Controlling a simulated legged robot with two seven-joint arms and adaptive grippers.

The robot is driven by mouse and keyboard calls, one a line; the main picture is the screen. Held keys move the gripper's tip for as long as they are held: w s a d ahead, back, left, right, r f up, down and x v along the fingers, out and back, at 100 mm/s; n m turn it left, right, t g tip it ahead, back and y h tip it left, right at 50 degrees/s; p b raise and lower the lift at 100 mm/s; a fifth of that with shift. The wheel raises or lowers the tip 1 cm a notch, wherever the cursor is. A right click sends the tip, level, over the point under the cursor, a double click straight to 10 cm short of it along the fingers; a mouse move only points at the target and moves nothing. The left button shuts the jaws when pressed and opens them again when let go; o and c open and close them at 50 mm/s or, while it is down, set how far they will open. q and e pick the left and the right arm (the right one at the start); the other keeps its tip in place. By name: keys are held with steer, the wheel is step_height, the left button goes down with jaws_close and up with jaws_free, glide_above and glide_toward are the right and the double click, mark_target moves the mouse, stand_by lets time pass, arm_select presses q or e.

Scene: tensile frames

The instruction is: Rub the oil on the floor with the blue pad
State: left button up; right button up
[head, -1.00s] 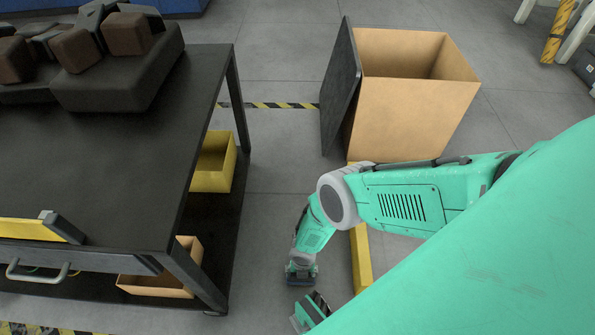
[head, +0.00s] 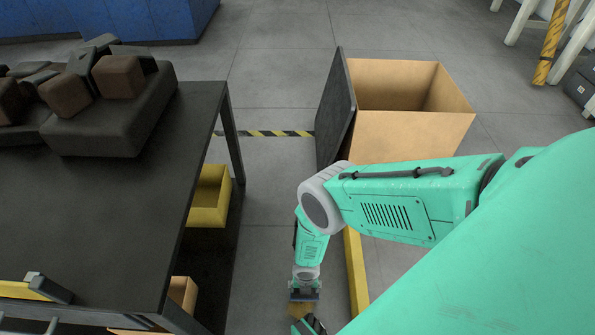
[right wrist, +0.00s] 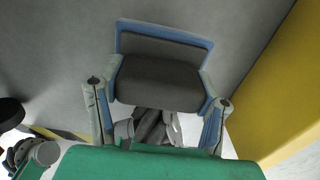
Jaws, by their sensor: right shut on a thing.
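My right gripper (head: 305,286) reaches down to the floor between the black table and the yellow strip. In the right wrist view its two fingers (right wrist: 161,92) are shut on the sides of the blue pad (right wrist: 168,31), which has a blue plate and a dark grey block. In the head view only a thin edge of the pad (head: 304,296) shows under the gripper. A small brownish patch (head: 301,309) shows just below it; I cannot tell whether this is the oil. No clear oil shows in the right wrist view.
A black table (head: 120,210) with dark blocks stands at the left, a yellow bin (head: 211,203) on its lower shelf. A yellow strip (head: 355,275) runs along the floor to the right of my gripper. An open cardboard box (head: 410,135) stands beyond, with a dark panel (head: 337,110) against it.

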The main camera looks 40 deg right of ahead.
steer(key=shift+r+p, duration=1.05)
steer(key=shift+r, duration=0.75)
arm_select(q)
steer(key=r, duration=0.1)
steer(key=s+r, duration=0.1)
steer(key=shift+d+r, duration=0.3)
